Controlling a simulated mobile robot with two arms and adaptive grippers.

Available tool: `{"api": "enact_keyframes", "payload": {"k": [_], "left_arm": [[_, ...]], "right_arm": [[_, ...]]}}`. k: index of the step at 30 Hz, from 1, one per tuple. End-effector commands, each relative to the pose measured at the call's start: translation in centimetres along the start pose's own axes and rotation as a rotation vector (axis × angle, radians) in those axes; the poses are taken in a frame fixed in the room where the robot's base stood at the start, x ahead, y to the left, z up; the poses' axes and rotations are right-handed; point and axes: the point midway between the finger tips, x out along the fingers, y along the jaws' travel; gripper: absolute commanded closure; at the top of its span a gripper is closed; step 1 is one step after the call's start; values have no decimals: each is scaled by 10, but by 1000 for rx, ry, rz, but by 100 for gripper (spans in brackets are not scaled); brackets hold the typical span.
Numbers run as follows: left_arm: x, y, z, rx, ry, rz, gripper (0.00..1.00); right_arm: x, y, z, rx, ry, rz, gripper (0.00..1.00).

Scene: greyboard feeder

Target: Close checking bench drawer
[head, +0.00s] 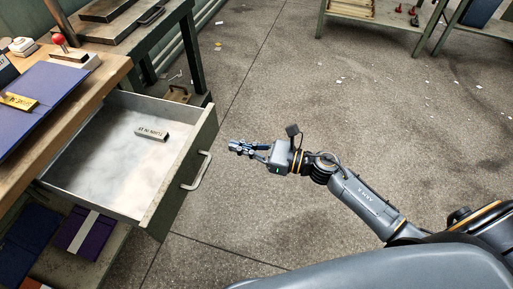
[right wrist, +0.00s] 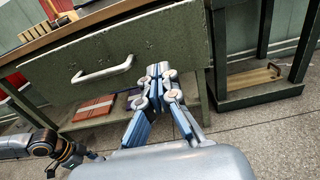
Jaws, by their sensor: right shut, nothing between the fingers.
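The checking bench drawer (head: 90,175) is pulled well out of the wooden-topped bench (head: 105,72) in the head view. Its green front (head: 181,178) carries a pale bar handle (head: 197,171), which also shows in the right wrist view (right wrist: 103,70).
A blue board (head: 50,95) with a yellow block (head: 19,101) lies on the bench top. Dark bound items (head: 82,232) lie on the shelf below the drawer. A green table (head: 160,42) stands behind. The floor (head: 300,110) right of the drawer is mostly clear.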

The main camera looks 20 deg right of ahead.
Motion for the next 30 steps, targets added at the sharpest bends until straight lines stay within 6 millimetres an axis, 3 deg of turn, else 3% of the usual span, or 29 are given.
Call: {"api": "enact_keyframes", "payload": {"k": [3, 10, 30], "left_arm": [[6, 1, 8, 1, -8, 1, 46], [15, 2, 19, 3, -13, 2, 46], [20, 2, 23, 4, -21, 2, 46]], "right_arm": [[25, 0, 2, 1, -3, 0, 100], [55, -1, 1, 2, -1, -2, 100], [68, -1, 0, 2, -1, -2, 100]]}}
